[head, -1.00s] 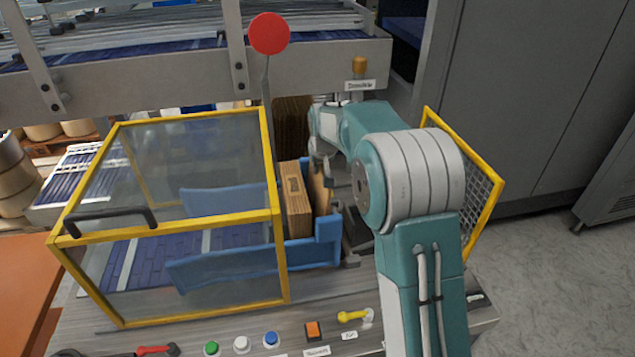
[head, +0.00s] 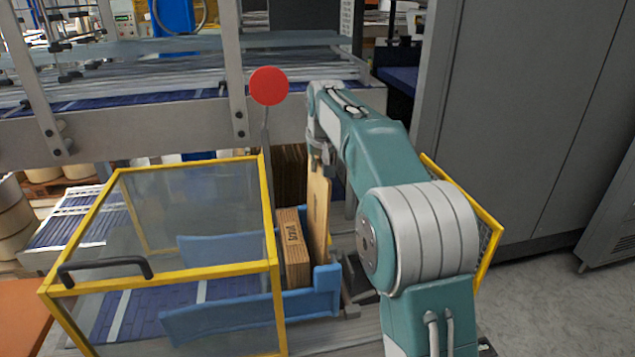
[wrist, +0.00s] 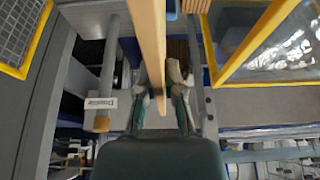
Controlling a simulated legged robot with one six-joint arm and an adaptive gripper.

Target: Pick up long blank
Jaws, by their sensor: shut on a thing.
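The long blank (head: 318,208) is a tall, flat, tan cardboard sheet in the head view, upright and raised above the blue holder. My gripper (head: 322,152) is shut on its upper edge. In the wrist view the blank (wrist: 149,40) runs edge-on up the middle, between the two fingers of my gripper (wrist: 160,93). The blank's lower end is partly hidden behind the holder's blue corner. A stack of brown blanks (head: 293,250) with dark printing stands in the blue holder (head: 318,303), just left of the held blank.
A clear guard with a yellow frame (head: 170,273) stands left of the holder. A red disc on a post (head: 269,86) rises behind it. A yellow mesh guard (head: 490,235) is right of my arm. Darker brown sheets (head: 290,170) stand behind. A grey beam (head: 190,125) crosses the back.

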